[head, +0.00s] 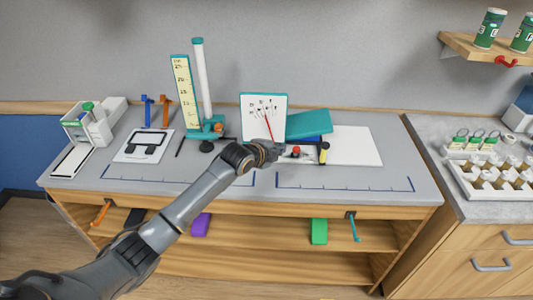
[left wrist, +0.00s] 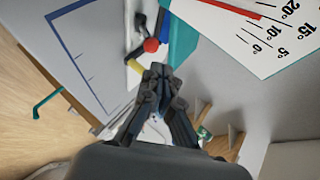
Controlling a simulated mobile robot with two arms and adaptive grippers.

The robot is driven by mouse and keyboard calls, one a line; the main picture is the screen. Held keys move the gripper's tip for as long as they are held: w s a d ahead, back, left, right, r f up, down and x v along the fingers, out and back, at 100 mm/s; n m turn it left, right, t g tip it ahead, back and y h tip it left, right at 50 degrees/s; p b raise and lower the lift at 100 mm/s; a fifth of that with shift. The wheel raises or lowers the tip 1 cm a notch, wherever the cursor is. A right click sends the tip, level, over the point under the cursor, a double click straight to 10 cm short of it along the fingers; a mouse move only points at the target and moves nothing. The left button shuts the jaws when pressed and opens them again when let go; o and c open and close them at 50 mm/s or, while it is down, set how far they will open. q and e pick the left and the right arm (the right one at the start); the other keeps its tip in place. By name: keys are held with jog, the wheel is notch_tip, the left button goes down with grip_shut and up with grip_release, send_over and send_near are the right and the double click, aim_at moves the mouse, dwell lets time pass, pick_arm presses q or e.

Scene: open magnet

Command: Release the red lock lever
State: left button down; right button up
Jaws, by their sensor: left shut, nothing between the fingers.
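A small red knob (head: 296,149), seemingly the red lock lever's end, sits on a low white device (head: 308,156) on the worktop. The red knob (left wrist: 151,45) also shows in the left wrist view, just beyond my fingertips. A yellow-and-black handle (head: 323,153) stands to its right. My left gripper (head: 279,150) is shut and empty, close to the knob's left in the head view. In the left wrist view my left gripper (left wrist: 160,70) shows its fingers together, apparently apart from the knob. The lever's shaft is hard to make out. My right gripper is not in view.
A white dial board (head: 264,112) with a red needle stands behind my gripper. A ruler stand (head: 186,90) and white pole are at left. The front worktop between the blue marked lines (head: 345,188) is clear.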

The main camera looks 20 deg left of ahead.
pick_arm(q)
jog(key=shift+b+v, duration=0.7)
jog(key=shift+v, duration=2.15)
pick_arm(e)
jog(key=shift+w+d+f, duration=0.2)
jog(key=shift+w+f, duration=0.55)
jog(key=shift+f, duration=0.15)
